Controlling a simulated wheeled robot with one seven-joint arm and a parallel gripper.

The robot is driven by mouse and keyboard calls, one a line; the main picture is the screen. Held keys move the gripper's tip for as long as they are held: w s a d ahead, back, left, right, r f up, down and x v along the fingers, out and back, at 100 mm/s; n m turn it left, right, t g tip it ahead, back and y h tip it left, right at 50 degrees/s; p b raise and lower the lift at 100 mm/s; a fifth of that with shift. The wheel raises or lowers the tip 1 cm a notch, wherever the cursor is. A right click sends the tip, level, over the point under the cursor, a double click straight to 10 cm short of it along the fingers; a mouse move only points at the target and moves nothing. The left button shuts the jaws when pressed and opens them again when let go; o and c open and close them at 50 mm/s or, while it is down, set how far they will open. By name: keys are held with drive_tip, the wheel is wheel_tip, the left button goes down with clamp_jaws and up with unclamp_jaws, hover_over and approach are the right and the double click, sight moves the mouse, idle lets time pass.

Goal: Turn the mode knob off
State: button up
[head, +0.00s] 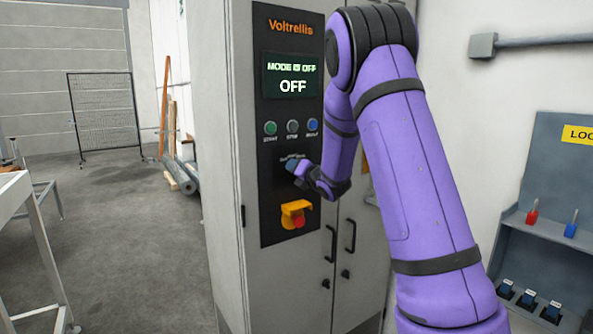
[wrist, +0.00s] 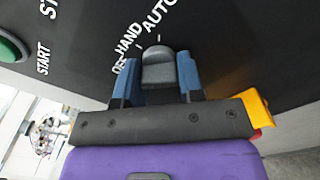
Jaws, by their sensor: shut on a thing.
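The mode knob (wrist: 158,72) is a dark grey knob on the black panel, with OFF, HAND and AUTO printed around it. My gripper (wrist: 158,84) is shut on it, with one blue finger on each side. In the wrist view the knob's rounded end faces up, near a white tick mark; which label it lines up with is hard to tell. In the head view my gripper (head: 291,164) is at the panel and hides most of the knob. The panel's display (head: 292,77) reads "MODE IS OFF" with a large "OFF" below.
Three buttons, green (head: 270,128), grey (head: 292,126) and blue (head: 312,125), sit above the knob. A red emergency stop in a yellow housing (head: 296,213) is below it. A lockout board (head: 545,190) hangs at the right.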

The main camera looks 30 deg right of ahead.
drive_tip(key=o, duration=0.9)
drive_tip(key=shift+s, duration=0.1)
drive_tip(key=s, duration=1)
drive_tip(key=shift+s+d, duration=0.15)
drive_tip(key=shift+s, duration=0.15)
